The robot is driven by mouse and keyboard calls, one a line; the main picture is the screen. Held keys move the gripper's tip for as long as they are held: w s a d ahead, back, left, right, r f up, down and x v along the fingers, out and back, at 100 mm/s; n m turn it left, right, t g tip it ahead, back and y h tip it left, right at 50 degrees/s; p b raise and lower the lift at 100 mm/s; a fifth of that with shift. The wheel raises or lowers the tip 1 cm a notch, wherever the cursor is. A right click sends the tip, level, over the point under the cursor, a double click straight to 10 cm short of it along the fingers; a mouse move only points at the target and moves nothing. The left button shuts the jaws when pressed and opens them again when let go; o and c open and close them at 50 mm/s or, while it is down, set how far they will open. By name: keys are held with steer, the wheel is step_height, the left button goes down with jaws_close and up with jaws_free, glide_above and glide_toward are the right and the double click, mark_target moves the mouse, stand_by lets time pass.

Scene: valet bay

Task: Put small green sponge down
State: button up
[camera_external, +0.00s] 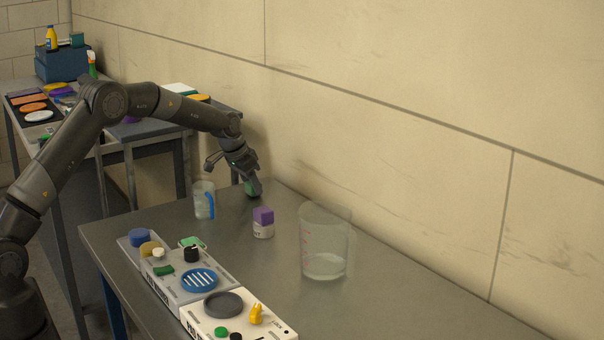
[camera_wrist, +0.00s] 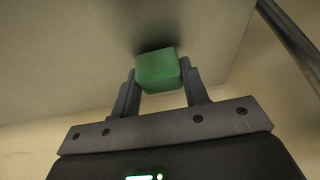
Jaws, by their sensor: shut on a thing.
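A small green sponge (camera_wrist: 157,70) is between the two fingers of my gripper (camera_wrist: 160,85) in the wrist view. My gripper is shut on it. In the external view my gripper (camera_external: 252,187) is low over the far end of the grey table (camera_external: 370,306), near the wall. Only a bit of the sponge (camera_external: 249,188) shows there, beside the fingers. A dark shadow lies right by the sponge in the wrist view, so it is at or close to the tabletop. I cannot tell whether it touches.
A clear cup with blue (camera_external: 204,200) stands left of my gripper. Control panels (camera_external: 198,282) line the table's left edge. A second table with discs (camera_external: 38,116) is behind.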

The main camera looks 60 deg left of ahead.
steer(key=shift+f, duration=0.2)
steer(key=o, duration=0.9)
steer(key=shift+o, duration=0.2)
steer(key=v, duration=1.1)
steer(key=s+d+r, duration=0.8)
steer(key=s+r, duration=0.2)
steer(key=r, duration=0.1)
steer(key=s+d+r, duration=0.1)
steer(key=s+d, duration=0.2)
steer(key=s, duration=0.6)
steer(key=s+d+r+t, duration=0.15)
steer(key=s+d, duration=0.25)
steer(key=s, duration=0.4)
steer(key=s+d+r+g, duration=0.1)
steer(key=s+d+r, duration=0.15)
steer(key=s, duration=0.65)
steer(key=s+d+f, duration=0.1)
steer(key=s+f, duration=0.2)
steer(key=s, duration=0.3)
steer(key=s+d+f, duration=0.1)
steer(key=s+f, duration=0.1)
steer(key=s, duration=0.4)
steer(key=shift+d+f+t, duration=0.25)
steer(key=shift+f+t, duration=0.1)
steer(key=shift+f, duration=0.05)
